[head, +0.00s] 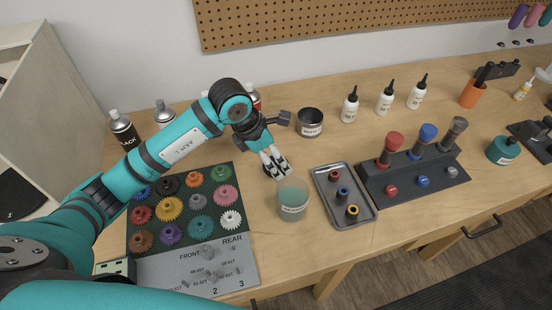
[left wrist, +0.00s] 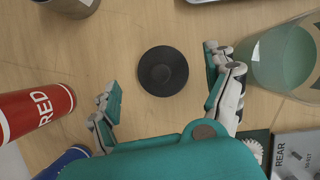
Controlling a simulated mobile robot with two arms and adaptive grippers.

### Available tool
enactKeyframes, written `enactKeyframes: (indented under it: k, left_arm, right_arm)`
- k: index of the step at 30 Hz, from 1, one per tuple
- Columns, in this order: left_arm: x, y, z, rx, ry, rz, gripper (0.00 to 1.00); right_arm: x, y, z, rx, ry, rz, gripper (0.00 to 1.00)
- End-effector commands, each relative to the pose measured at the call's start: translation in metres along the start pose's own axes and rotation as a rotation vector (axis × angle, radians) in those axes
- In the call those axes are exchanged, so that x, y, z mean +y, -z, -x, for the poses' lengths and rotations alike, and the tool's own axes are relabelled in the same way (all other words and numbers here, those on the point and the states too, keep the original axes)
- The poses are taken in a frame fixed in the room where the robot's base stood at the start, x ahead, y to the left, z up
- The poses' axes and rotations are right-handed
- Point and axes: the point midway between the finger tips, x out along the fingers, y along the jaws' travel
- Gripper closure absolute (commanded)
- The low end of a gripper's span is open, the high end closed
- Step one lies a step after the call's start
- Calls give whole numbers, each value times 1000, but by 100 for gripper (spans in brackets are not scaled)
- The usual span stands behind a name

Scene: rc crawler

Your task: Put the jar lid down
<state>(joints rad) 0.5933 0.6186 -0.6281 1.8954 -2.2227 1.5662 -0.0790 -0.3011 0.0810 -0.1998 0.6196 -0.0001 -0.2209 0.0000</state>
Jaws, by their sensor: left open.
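The translucent green jar (head: 292,200) stands open on the table to the right of the gripper. It also shows in the left wrist view (left wrist: 284,60), close to the right finger. My right gripper is not in view.
A dark mat with coloured gears (head: 186,208) lies left of the jar. A grey metal tray (head: 330,201) with rings is to the right. A dark waste tin (head: 310,124) and spray cans (head: 124,130) stand behind. A red can (left wrist: 38,110) is near the left finger.

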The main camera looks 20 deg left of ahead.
Motion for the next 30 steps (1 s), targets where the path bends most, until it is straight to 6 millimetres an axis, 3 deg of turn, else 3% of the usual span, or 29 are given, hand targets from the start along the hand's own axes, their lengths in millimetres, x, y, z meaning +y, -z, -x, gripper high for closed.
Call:
enactKeyframes:
  k: [6,13,18,30]
  left_arm:
    - [1,0,49,-3,-5,-2,14]
    - [0,0,86,-2,-3,-2,14]
    - [0,0,95,1,0,-1,14]
    - [0,0,96,1,1,-1,14]
  right_arm:
    - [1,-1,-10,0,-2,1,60]
    - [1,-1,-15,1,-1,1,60]
    - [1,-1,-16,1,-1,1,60]
    - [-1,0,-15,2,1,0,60]
